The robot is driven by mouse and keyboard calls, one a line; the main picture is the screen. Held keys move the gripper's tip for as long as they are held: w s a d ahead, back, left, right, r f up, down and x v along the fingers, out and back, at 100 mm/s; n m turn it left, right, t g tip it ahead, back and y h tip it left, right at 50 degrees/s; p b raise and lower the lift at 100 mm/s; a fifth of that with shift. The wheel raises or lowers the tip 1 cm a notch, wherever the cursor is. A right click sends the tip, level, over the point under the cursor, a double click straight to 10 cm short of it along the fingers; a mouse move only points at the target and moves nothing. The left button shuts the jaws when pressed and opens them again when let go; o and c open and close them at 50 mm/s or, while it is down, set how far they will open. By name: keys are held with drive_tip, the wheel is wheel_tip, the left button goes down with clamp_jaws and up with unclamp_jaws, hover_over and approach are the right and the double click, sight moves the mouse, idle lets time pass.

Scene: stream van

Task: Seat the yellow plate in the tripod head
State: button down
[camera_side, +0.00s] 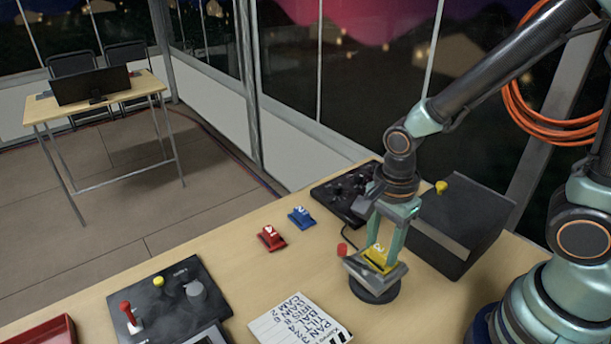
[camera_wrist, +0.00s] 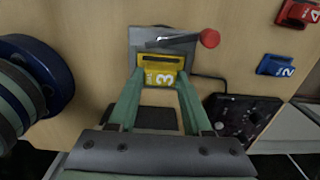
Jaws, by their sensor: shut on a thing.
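The yellow plate (camera_side: 378,259), marked 3, is between the fingers of my gripper (camera_side: 382,252). The wrist view shows the yellow plate (camera_wrist: 160,76) with my gripper (camera_wrist: 161,84) shut on its sides. The grey tripod head (camera_side: 358,268) stands on a round black base (camera_side: 374,289). The plate is at the head's top, overlapping it in both views; I cannot tell whether it is fully down in the slot. The head (camera_wrist: 146,45) has a lever with a red knob (camera_wrist: 209,38), swung out to the right in the wrist view. My fingers hide the plate's edges.
A red plate (camera_side: 271,237) and a blue plate (camera_side: 301,216) lie left of the head. A black control panel (camera_side: 345,190) and a dark box (camera_side: 458,222) stand behind. A paper card (camera_side: 298,321) and a joystick panel (camera_side: 168,298) lie in front, with bare table between.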

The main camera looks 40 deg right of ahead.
sight(382, 249)
drive_tip(key=shift+f, duration=0.15)
drive_tip(key=shift+c, duration=1.7)
unclamp_jaws()
wheel_tip(382, 249, up, 12)
drive_tip(key=w+d+r+n+t, duration=0.2)
drive_tip(key=d+r+n+t, duration=0.3)
drive_tip(key=n, duration=1.3)
drive_tip(key=shift+d+r+t, duration=0.2)
drive_tip(key=shift+d+t, duration=0.1)
drive_tip(key=shift+d, duration=0.45)
